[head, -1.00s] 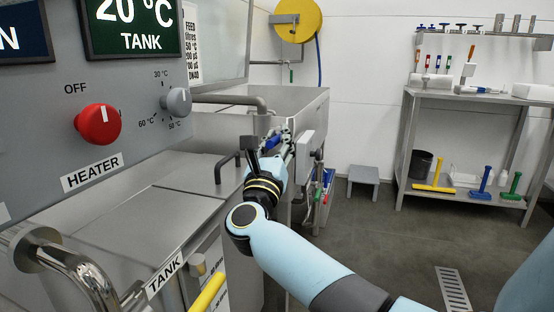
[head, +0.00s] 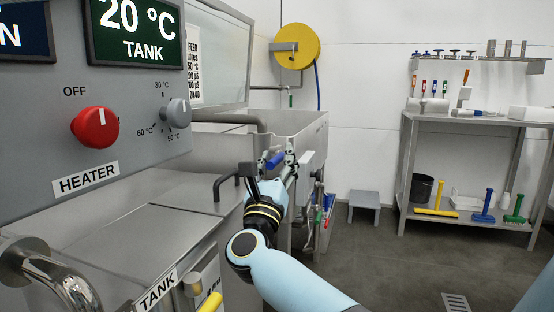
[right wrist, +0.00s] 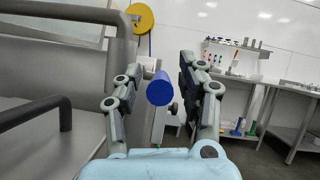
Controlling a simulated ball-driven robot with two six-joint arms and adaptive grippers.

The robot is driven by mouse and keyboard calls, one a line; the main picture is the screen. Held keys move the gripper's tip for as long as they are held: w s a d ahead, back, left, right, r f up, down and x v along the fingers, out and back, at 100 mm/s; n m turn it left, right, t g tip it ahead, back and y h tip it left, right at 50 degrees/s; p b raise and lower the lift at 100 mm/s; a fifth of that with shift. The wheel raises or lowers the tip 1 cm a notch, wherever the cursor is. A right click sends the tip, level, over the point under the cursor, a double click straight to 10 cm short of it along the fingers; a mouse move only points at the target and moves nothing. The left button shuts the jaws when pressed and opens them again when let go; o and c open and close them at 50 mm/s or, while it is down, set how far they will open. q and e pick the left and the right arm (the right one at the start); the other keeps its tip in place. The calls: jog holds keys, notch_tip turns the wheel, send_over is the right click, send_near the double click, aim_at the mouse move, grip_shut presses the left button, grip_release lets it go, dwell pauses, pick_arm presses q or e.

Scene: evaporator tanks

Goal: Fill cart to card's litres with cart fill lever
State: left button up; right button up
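A blue cylindrical handle (head: 275,159), apparently the cart fill lever's grip, sticks out by the grey box at the front of the steel basin. In the right wrist view the blue handle (right wrist: 159,89) points end-on at the camera. My right gripper (head: 291,158) is at the handle. In the right wrist view my right gripper (right wrist: 160,66) is open, its fingers on either side of the handle with gaps showing. A white card (head: 194,62) headed FEED, with litres on it, is partly cut off by the control panel. The cart is not clearly seen. My left gripper is out of view.
A bent dark pipe handle (head: 229,184) stands close left of my right gripper. The control panel (head: 140,150) with a red heater knob is at left. The steel basin (head: 300,122) lies behind the gripper. A grey stool (head: 364,205) and a shelf bench stand on the right; floor between is clear.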

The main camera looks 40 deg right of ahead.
notch_tip(320, 180, up, 10)
jog(key=shift+r, duration=0.1)
dwell(0.4)
jog(key=shift+a, duration=0.1)
